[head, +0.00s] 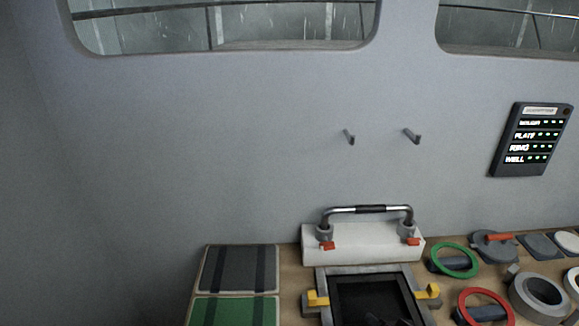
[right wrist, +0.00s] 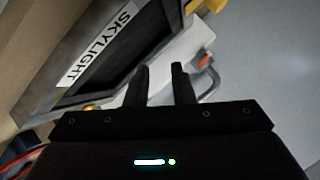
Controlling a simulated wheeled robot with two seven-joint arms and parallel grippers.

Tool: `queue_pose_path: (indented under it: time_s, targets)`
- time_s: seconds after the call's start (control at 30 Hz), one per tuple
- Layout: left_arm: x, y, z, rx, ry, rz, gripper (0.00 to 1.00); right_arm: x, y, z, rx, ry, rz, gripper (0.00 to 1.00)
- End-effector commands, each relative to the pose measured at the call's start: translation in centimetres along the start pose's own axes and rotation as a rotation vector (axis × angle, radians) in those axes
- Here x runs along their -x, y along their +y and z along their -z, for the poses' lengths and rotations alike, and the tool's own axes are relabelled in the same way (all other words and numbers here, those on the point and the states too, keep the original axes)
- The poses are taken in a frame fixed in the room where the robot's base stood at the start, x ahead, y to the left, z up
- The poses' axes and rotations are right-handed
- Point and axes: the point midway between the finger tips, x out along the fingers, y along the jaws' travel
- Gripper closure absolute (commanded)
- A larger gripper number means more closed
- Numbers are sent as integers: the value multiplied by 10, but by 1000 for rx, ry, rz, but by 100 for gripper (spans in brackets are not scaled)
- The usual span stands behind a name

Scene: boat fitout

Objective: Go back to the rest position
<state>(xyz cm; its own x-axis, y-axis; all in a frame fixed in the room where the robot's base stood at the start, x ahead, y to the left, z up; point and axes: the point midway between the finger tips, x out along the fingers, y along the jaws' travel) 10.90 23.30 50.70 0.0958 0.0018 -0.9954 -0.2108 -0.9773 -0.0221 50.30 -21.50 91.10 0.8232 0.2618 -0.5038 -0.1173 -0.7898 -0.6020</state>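My right gripper (right wrist: 159,68) shows in the right wrist view with its two dark fingers apart and nothing between them. In the head view only dark finger tips (head: 388,318) show at the bottom edge, in front of the skylight frame. The skylight frame (head: 318,282) is grey with a dark pane and yellow clips at its sides. In the right wrist view the frame (right wrist: 42,97) bears a SKYLIGHT label, and the fingers look apart from it. My left gripper is not in view.
Behind the frame stands a white block (head: 365,243) with a metal handrail (head: 370,209) and red levers. Dark and green panels (head: 235,310) lie left. A green ring (head: 453,260), red ring (head: 485,307) and grey ring (head: 540,299) sit right. Wall hooks (head: 412,136) and a status panel (head: 532,140) are above.

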Motion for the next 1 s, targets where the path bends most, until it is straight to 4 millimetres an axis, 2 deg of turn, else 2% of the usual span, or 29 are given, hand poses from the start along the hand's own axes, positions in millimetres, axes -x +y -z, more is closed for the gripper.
queue_pose_path:
  time_s: [0.13, 0.3, 0.8, 0.87, 0.9, 1.0]
  targets:
    - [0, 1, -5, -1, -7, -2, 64, 34, -6, -11, 239, -110, -180, 78]
    - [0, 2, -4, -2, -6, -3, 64, 80, -13, -25, 424, -269, -319, 78]
    - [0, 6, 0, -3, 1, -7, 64, 177, -40, -60, 633, -620, -393, 78]
    - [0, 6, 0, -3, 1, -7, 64, 188, -43, -64, 648, -657, -388, 78]
    - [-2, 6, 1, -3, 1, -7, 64, 176, -35, -70, 645, -659, -392, 78]
    - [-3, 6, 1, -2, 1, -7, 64, 160, -23, -81, 643, -664, -393, 78]
